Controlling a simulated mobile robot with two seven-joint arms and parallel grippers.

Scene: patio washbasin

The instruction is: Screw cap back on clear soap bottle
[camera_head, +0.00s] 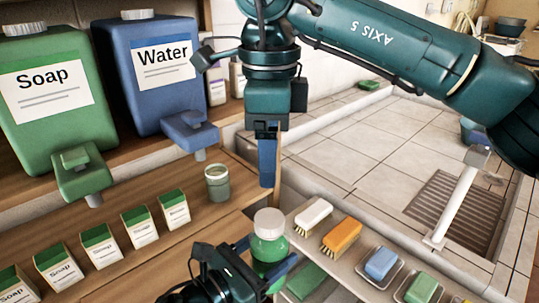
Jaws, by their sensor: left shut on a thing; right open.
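A clear bottle with green soap (268,248) stands upright near the bottom centre. A white cap (269,222) sits on its top; I cannot tell whether it is screwed tight. My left gripper (268,268) is shut on the bottle's body from below in the picture and hides its lower part. My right gripper (267,178) is open and empty, pointing down above the cap and apart from it. I see its blue fingers edge-on, so the gap between them is hidden.
A small greenish jar (217,184) stands on the wooden counter left of my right gripper. Large green Soap (45,95) and blue Water (150,70) dispensers stand behind. Several soap boxes (100,246) line the counter. Brushes (341,236) and soap dishes (381,264) lie at right.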

